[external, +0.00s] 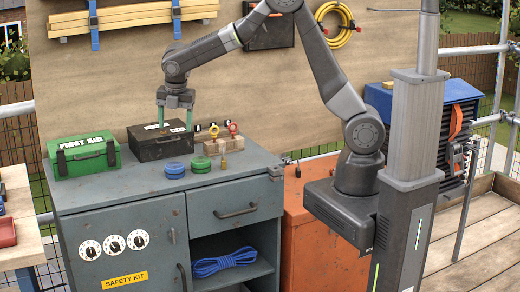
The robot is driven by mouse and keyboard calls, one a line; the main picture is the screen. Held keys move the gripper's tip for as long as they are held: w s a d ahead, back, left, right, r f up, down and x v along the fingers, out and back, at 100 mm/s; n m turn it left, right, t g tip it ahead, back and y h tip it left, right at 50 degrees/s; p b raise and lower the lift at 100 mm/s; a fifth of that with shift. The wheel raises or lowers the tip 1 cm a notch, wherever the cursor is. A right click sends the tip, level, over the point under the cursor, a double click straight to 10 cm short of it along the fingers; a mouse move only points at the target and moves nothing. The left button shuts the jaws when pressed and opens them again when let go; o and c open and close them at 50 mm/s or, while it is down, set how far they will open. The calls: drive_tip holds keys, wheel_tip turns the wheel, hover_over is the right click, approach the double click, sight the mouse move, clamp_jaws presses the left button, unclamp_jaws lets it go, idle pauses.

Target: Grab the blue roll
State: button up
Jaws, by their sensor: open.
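The blue roll (174,171) lies flat on top of the grey cabinet (110,192), near its front edge. It looks like a short round roll or small stack of tape. My gripper (175,125) points down with its two green fingers apart and nothing between them. It appears above and behind the blue roll in the picture, in front of or over the dark metal box (160,147). The exact gap to the box cannot be told.
A green roll (201,165) sits just right of the blue one. A green first aid box (84,158) stands at left. A wooden block with padlocks and tags (222,148) is at right. Blue rope (224,262) lies on the open shelf. The cabinet top's front left is clear.

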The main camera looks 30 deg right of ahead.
sight(187, 175)
drive_tip(key=f+n+b, duration=0.1)
drive_tip(key=f+n, duration=0.2)
drive_tip(key=f, duration=0.2)
drive_tip(key=w+f+n+t+b, duration=0.1)
drive_tip(key=f+n, duration=0.2)
drive_tip(key=f, duration=0.2)
drive_tip(key=w+f+n+b, duration=0.1)
drive_tip(key=f+n, duration=0.2)
drive_tip(key=f, duration=0.2)
drive_tip(key=shift+a+f+b, duration=0.2)
drive_tip(key=shift+f+b, duration=0.05)
drive_tip(key=shift+b, duration=0.15)
drive_tip(key=shift+c, duration=0.3)
drive_tip(key=c, duration=0.7)
